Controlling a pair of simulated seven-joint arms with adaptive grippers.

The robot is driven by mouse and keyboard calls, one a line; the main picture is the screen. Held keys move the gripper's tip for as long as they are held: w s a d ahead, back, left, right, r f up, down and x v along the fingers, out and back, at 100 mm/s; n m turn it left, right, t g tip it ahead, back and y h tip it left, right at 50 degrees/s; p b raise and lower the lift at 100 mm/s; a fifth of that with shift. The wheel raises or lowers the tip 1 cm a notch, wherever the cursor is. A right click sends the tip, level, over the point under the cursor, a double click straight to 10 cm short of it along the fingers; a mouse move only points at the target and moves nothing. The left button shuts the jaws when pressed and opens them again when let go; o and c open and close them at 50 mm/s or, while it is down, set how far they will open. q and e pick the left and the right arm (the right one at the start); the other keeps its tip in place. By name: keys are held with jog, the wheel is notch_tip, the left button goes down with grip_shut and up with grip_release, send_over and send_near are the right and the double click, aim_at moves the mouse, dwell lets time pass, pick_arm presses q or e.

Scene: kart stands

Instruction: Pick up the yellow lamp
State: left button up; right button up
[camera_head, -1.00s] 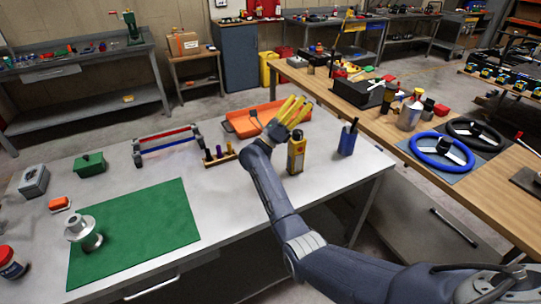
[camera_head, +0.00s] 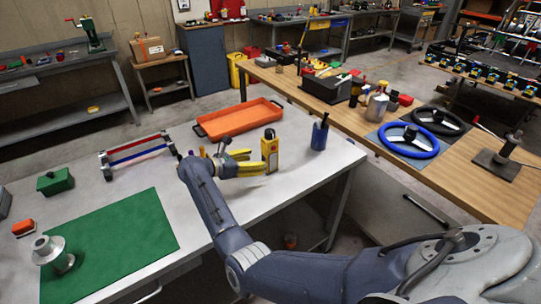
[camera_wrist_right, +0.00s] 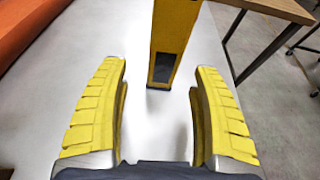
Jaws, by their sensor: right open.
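The yellow lamp (camera_head: 270,149), a boxy upright body with a dark top, stands on the grey workbench (camera_head: 300,196). It also shows in the right wrist view (camera_wrist_right: 176,28) at the top, just beyond the fingertips and slightly right of centre; its upper part is cut off there. My right gripper (camera_head: 257,162), with yellow ribbed fingers, is open and low over the bench, left of the lamp and pointing at it. In the right wrist view the gap between its fingers (camera_wrist_right: 160,68) is empty. My left gripper is not in view.
An orange tray (camera_head: 240,118) lies behind the gripper. A blue pen holder (camera_head: 319,135) stands right of the lamp. A red and blue rack (camera_head: 136,152) and a green mat (camera_head: 110,243) lie to the left. The bench's front right is clear.

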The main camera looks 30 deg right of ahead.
aim_at(270, 162)
jog(key=shift+s+f+y, duration=0.2)
jog(key=shift+f+y, duration=0.05)
jog(key=shift+y, duration=0.05)
jog(key=shift+d+f+m+g, duration=0.15)
jog(key=shift+d+m+g, duration=0.1)
jog(key=shift+m+g, duration=0.05)
jog(key=shift+x, duration=3.45)
grip_shut()
